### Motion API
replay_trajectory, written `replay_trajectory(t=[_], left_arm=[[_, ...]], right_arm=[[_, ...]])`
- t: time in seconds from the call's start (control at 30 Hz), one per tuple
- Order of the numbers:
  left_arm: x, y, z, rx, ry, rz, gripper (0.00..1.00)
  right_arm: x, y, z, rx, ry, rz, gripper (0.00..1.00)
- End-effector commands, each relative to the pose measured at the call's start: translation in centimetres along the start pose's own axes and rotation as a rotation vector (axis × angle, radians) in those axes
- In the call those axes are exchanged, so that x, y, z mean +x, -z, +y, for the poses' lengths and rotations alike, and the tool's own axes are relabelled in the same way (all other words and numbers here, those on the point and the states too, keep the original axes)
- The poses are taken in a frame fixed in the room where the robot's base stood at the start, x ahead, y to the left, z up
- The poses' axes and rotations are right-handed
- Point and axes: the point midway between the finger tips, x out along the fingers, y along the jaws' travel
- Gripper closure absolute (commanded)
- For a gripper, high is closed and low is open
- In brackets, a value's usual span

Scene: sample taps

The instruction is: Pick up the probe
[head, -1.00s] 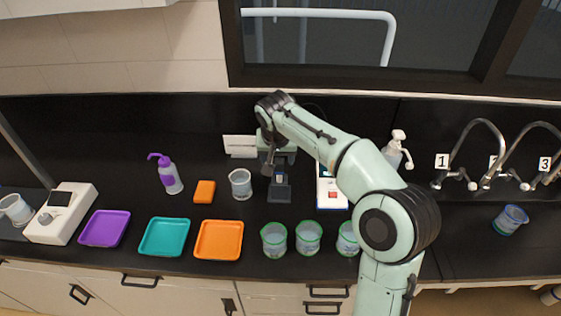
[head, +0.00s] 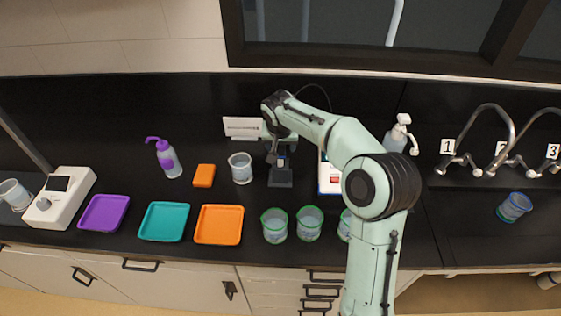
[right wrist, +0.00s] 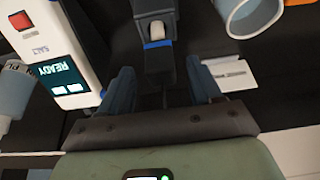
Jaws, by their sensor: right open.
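The probe (right wrist: 157,32) stands in a dark holder (head: 280,180) on the black counter. In the right wrist view it shows as a pale piece with a blue band below it, at the top middle. My right gripper (head: 277,152) is above and behind the holder in the head view. In the right wrist view its two dark blue fingers (right wrist: 162,85) are open, one to each side of the probe's line, with no visible grip on it. The exact gap to the probe is hard to judge. My left gripper is not in view.
A white meter (right wrist: 62,55) reading READY stands close beside the holder. A clear beaker (head: 241,168) is on its other side, near an orange block (head: 204,176). Green-rimmed beakers (head: 274,225) and an orange tray (head: 219,224) are in front. A white card (head: 243,128) stands behind.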

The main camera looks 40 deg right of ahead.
Motion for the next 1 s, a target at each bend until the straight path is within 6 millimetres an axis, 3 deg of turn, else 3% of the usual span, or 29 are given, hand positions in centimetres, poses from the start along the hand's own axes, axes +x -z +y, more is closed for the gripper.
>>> replay_trajectory(t=[0.2, 0.5, 0.57, 0.67, 0.7, 1.0], left_arm=[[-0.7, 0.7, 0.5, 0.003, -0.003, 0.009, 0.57], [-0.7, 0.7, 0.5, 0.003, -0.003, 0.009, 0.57], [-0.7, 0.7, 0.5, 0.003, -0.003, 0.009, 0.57], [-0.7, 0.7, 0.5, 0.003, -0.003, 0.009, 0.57], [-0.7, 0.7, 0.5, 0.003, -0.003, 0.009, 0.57], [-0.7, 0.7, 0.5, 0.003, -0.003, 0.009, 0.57]], right_arm=[[3.1, 0.2, -0.1, 0.0, 0.0, -0.001, 0.36], [3.8, 0.1, -0.1, 0.0, 0.0, 0.0, 0.36], [3.8, 0.1, -0.1, 0.0, 0.0, 0.0, 0.52], [3.8, 0.1, -0.1, 0.0, 0.0, 0.0, 0.85], [3.8, 0.1, -0.1, 0.0, 0.0, 0.0, 0.88], [3.6, 0.2, -0.1, 0.0, 0.001, 0.001, 0.88]])
